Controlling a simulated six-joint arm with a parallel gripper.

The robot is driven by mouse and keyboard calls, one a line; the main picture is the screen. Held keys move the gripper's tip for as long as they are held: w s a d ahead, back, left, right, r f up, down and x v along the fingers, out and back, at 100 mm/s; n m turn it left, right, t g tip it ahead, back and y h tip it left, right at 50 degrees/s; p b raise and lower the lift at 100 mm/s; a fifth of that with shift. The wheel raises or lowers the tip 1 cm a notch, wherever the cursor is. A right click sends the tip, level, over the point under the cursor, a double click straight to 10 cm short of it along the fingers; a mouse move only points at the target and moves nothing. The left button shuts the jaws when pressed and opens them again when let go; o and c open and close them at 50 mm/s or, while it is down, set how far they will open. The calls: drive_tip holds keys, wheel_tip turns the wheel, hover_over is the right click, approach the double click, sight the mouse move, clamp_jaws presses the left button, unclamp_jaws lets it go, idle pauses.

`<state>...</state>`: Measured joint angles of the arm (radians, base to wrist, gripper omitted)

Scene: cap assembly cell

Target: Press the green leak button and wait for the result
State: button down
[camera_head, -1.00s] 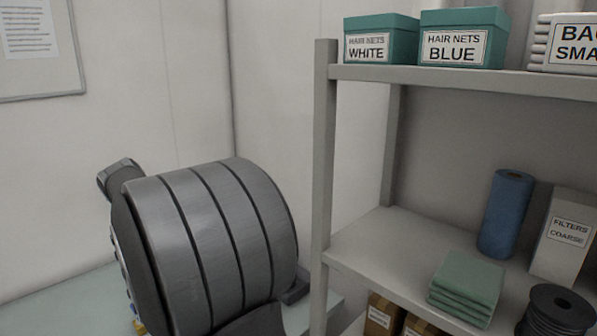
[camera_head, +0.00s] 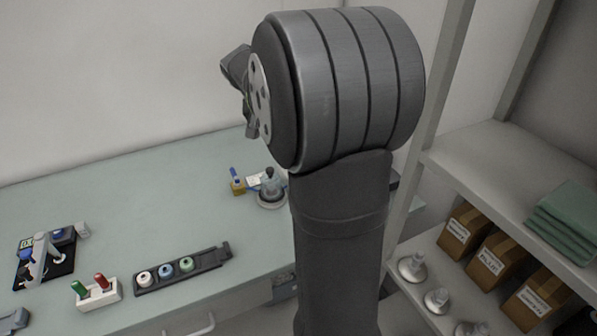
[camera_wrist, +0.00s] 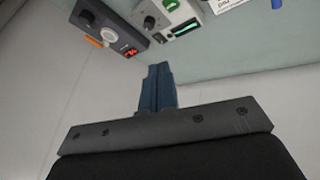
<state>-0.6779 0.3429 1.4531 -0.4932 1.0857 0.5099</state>
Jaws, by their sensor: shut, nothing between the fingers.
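In the wrist view my gripper (camera_wrist: 159,70) is shut, with nothing between its dark blue fingers. Beyond the fingertips, near the top edge, is a grey box (camera_wrist: 163,17) with a round green button (camera_wrist: 171,4), partly cut off by the frame, and a green-lit display (camera_wrist: 185,30). The fingertips appear apart from the box and the button. I cannot read a leak label or a result on it.
In the head view the bench (camera_head: 150,205) holds a white holder (camera_head: 99,297) with green and red pieces, and a dark rack (camera_head: 183,271) of caps. A shelf unit (camera_head: 490,165) stands at right.

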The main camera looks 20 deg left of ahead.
drive_tip(key=w+f+m+t, duration=0.1)
drive_tip(key=w+f+m, duration=0.2)
drive_tip(key=m, duration=0.4)
drive_tip(key=w+d+f+m+t, duration=0.1)
drive_tip(key=w+f+m+t, duration=0.1)
drive_tip(key=f+m, duration=0.3)
drive_tip(key=m, duration=0.2)
drive_tip(key=shift+w+d+f+m, duration=0.15)
drive_tip(key=shift+w+f+m, duration=0.05)
drive_tip(key=shift+w+m, duration=0.2)
drive_tip(key=shift+f, duration=4.4)
drive_tip(key=shift+f, duration=0.4)
